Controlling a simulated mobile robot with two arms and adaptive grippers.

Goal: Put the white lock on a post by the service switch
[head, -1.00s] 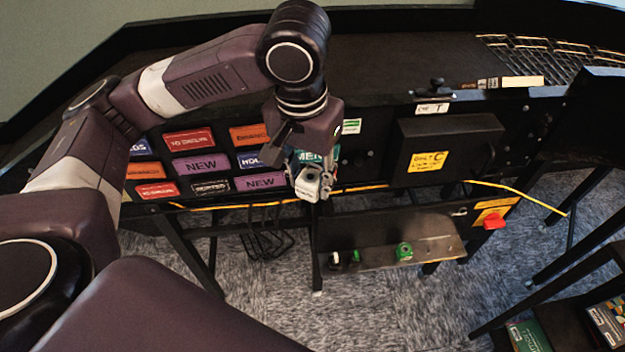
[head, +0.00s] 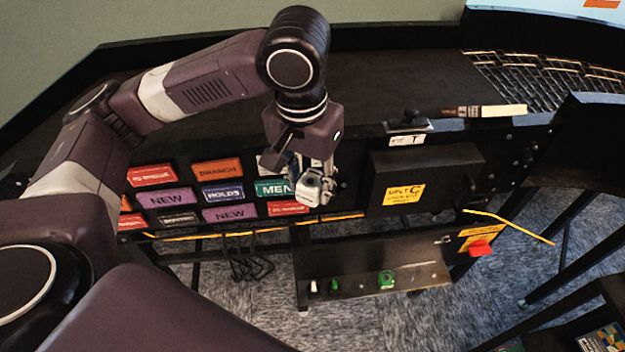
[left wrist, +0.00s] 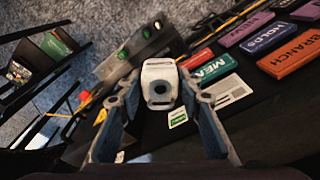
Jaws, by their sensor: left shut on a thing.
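My left gripper (head: 312,172) is shut on the white lock (head: 315,190) and holds it in the air in front of the dark panel, beside the green sign. In the left wrist view the lock (left wrist: 160,84) sits between the two fingers, its body facing the camera. The red service switch (head: 480,248) is on a yellow plate at the right end of the lower panel. The lower ledge (head: 350,292) carries a white piece (head: 314,287), a green piece (head: 386,280) and small pegs, apart from the lock. My right gripper is not in view.
A black box with a yellow label (head: 404,195) juts out right of the lock. Coloured signs (head: 222,192) cover the panel at left. A yellow cable (head: 510,226) hangs at right. A dark rack with boxes (head: 600,335) stands at lower right. Carpet shows below.

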